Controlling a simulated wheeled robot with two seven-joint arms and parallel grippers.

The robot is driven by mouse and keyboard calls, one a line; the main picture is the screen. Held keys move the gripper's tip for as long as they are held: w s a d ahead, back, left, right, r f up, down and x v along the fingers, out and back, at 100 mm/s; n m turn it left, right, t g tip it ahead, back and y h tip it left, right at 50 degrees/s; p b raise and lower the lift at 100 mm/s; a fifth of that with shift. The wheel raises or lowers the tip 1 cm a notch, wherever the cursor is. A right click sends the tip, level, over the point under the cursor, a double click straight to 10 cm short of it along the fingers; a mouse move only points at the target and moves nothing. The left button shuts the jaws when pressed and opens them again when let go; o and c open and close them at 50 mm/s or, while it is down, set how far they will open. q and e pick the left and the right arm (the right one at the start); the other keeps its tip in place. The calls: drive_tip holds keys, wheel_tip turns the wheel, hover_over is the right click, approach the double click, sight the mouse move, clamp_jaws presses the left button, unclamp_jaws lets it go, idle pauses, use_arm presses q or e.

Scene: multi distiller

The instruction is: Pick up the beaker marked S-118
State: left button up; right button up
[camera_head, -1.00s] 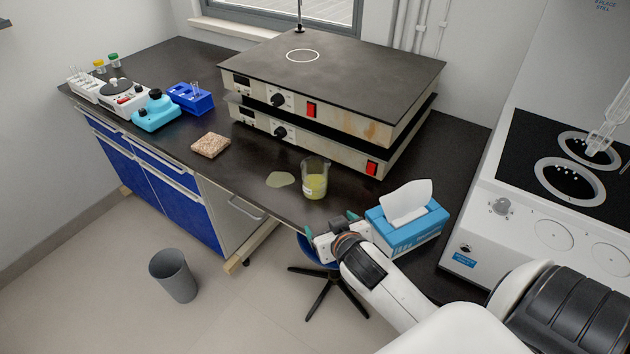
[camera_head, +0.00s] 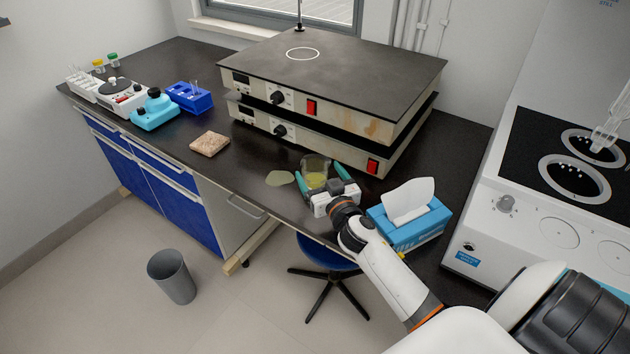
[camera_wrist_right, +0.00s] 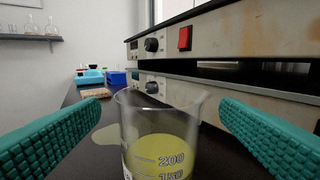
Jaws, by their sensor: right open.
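A glass beaker (camera_head: 316,174) with yellow-green liquid stands upright on the dark bench, in front of the stacked hotplates. It also fills the lower middle of the right wrist view (camera_wrist_right: 160,140), where its 200 and 150 graduations show; I cannot read an S-118 mark. My right gripper (camera_head: 319,178) is open, with its green fingers on either side of the beaker. In the right wrist view the two ridged fingers (camera_wrist_right: 160,122) stand apart from the glass, with a gap on each side. My left gripper is not in view.
Two stacked hotplates (camera_head: 330,75) stand close behind the beaker. A blue tissue box (camera_head: 412,228) is right of my right wrist. A yellowish puddle (camera_head: 280,178) and a brown speckled block (camera_head: 210,144) lie to the left. A white appliance (camera_head: 500,225) stands at the right.

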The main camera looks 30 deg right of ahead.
sight(310, 159)
drive_tip(key=x, duration=0.5)
drive_tip(key=shift+w+f, duration=0.1)
drive_tip(key=shift+w, duration=0.2)
drive_tip(key=shift+c, duration=0.3)
drive_tip(key=c, duration=1.1)
